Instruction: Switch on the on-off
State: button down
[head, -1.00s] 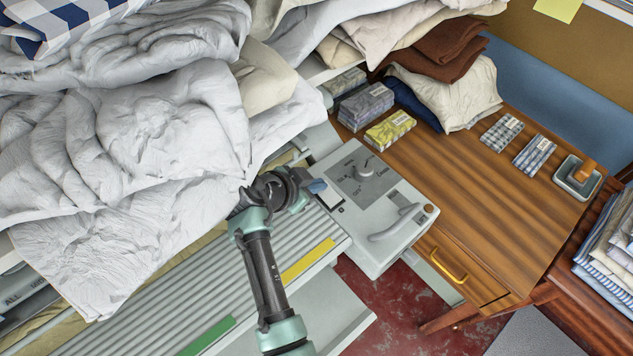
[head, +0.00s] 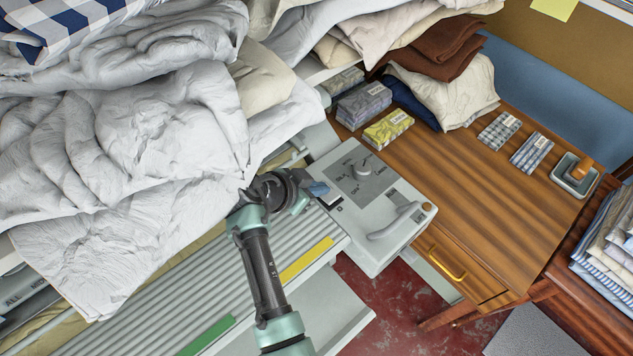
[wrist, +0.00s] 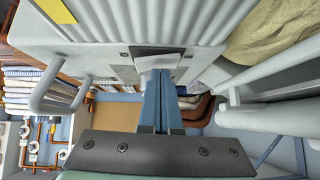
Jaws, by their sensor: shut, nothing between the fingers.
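The on-off appears to be a small pale switch in a dark frame (head: 330,201) at the left edge of the ironer's grey control panel (head: 385,195). In the wrist view the dark-framed plate (wrist: 157,52) lies just beyond my fingertips, which partly cover it. My gripper (head: 319,189) is shut and empty, its blue fingers close together over the switch area. The fingertips also show in the wrist view (wrist: 162,74), pointing at the pale part of the plate. I cannot tell whether they touch it or which way the switch is set.
A round dial (head: 363,171) and a grey lever handle (head: 397,222) are on the same panel. Piled white linen (head: 150,130) stands left of my arm. The ribbed ironer bed (head: 200,300) lies below. A wooden desk (head: 480,205) with boxes stands to the right.

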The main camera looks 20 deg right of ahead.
jog(key=b+v, duration=0.1)
jog(key=v, duration=1.2)
jog(key=shift+f, duration=0.1)
